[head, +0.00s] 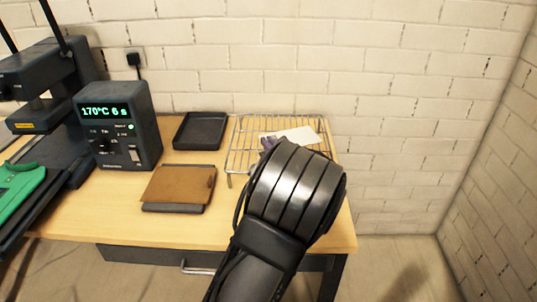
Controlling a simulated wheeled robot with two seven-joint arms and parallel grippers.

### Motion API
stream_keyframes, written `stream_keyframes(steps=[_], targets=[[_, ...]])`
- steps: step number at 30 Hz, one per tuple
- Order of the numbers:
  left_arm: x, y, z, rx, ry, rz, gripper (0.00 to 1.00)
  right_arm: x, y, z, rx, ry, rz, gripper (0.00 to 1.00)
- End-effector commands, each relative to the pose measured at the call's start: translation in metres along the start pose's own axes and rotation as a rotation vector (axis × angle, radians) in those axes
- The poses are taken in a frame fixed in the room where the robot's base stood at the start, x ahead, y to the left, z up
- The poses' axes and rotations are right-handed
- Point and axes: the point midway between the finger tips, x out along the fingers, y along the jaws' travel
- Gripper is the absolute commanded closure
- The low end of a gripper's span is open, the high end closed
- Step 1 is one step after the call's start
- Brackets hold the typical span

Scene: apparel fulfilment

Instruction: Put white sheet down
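A white sheet (299,135) shows at the wire rack (240,150) on the right of the table. I cannot tell whether it rests on the rack or is held just above it. A small purple patch (268,143) shows at the sheet's left edge.
A heat press (42,90) with a control box (120,125) reading 170°C 6 s stands at left, with a green garment (18,188) on it. A black tray (200,131) and a brown pad (180,184) lie mid-table. Brick walls stand behind and right.

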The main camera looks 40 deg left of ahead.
Motion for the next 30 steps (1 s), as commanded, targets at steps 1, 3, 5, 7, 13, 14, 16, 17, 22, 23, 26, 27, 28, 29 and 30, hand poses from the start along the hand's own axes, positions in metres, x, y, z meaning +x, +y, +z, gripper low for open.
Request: stream_keyframes(steps=[1,3,5,7,13,14,16,17,22,23,26,27,28,29,30], targets=[[0.001,0.0,-0.004,0.002,0.0,0.0,1.0,0.001,0.0,0.0,0.0,0.0,0.0,0.64],[0.002,0.001,-0.012,0.005,0.001,0.001,1.0,0.003,0.001,0.0,0.0,0.0,0.0,0.64],[0.003,0.001,-0.021,0.006,0.001,0.002,1.0,0.005,0.002,0.0,0.0,0.0,0.0,0.64],[0.005,0.001,-0.031,0.006,0.0,0.001,1.0,0.006,0.002,0.0,0.0,0.0,0.0,0.64],[0.005,0.0,-0.037,0.001,0.0,0.0,1.0,0.006,0.002,0.0,0.0,0.0,0.0,0.64],[0.005,0.0,-0.037,0.001,0.0,0.0,1.0,0.006,0.002,0.0,0.0,0.0,0.0,0.64],[0.005,0.0,-0.037,0.001,0.0,0.0,1.0,0.006,0.002,0.0,0.0,0.0,0.0,0.64],[0.005,0.0,-0.037,0.001,0.0,0.0,1.0,0.006,0.003,0.0,0.0,0.0,0.0,0.64],[0.006,0.001,-0.04,0.001,0.0,0.0,0.93,0.009,0.003,0.0,0.0,0.0,0.0,0.64],[0.006,0.001,-0.04,0.001,0.0,0.0,0.91,0.008,0.003,0.0,0.0,0.0,0.0,0.64],[0.006,0.001,-0.04,0.001,0.0,0.0,0.83,0.008,0.003,0.0,0.0,0.0,0.0,0.64],[0.006,0.001,-0.04,0.001,0.0,0.0,0.8,0.008,0.003,0.0,0.0,0.0,0.0,0.64],[0.006,0.001,-0.039,0.001,0.0,0.0,0.77,0.008,0.003,0.0,0.0,0.0,0.0,0.64],[0.006,0.001,-0.039,0.001,0.0,0.0,0.75,0.008,0.003,0.0,0.0,0.0,0.0,0.64],[0.006,0.001,-0.039,0.001,0.0,0.0,0.73,0.008,0.003,0.0,0.0,0.0,0.0,0.64]])
